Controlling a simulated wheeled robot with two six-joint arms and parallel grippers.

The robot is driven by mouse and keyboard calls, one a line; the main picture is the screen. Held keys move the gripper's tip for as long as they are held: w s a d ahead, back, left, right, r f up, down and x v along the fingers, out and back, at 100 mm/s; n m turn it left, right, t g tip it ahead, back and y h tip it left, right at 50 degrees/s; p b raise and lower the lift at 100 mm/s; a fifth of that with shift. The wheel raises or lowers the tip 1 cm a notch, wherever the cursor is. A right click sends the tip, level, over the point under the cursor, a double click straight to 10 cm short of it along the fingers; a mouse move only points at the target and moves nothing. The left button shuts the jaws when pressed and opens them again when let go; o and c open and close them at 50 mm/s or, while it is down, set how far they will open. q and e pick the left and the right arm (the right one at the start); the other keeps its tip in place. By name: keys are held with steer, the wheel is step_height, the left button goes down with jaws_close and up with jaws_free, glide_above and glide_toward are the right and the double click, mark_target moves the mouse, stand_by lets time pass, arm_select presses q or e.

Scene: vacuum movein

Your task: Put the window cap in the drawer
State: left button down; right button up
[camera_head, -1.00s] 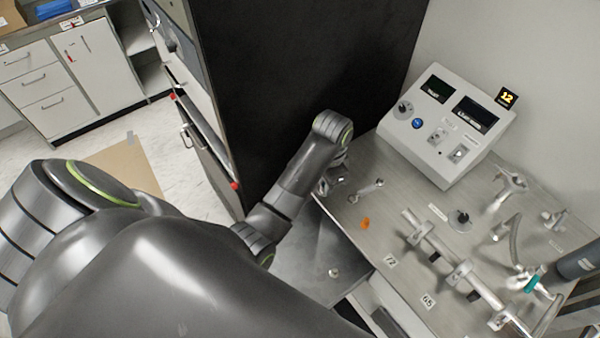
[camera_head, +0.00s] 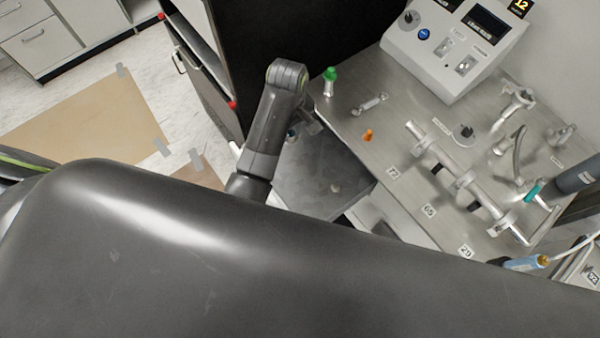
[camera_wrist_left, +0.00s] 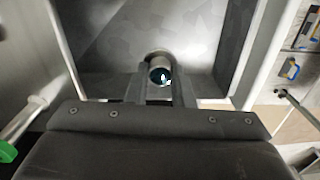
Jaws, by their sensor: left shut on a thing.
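My left gripper (camera_head: 304,122) hangs over the open drawer (camera_head: 315,178), left of the bench. In the left wrist view its fingers (camera_wrist_left: 160,88) are shut on the window cap (camera_wrist_left: 160,70), a small metal cylinder with a dark, glassy face. In the head view a small bit of the cap (camera_head: 291,135) shows beside the gripper; the rest is hidden. The drawer has a grey floor, and its pale side wall (camera_wrist_left: 240,60) shows in the wrist view. The cap's height above the floor is hard to tell. My right gripper is not in view.
On the bench stand a green-topped piece (camera_head: 329,82), an orange piece (camera_head: 368,135), a metal pipe assembly (camera_head: 455,178) and a control box (camera_head: 445,50). A black cabinet (camera_head: 260,40) stands behind.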

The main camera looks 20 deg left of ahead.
arm_select(q)
steer(key=shift+s+a+f+n, duration=0.15)
steer(key=shift+s+f+n, duration=0.15)
steer(key=shift+n, duration=0.3)
glide_above(290, 158)
step_height(290, 158, down, 5)
steer(key=shift+f+p, duration=0.35)
steer(key=shift+f, duration=2.05)
steer(key=shift+f, duration=0.1)
steer(key=c, duration=1.3)
jaws_free()
steer(key=shift+o, duration=0.2)
step_height(290, 158, up, 12)
steer(key=shift+r, duration=0.15)
steer(key=shift+s, duration=0.1)
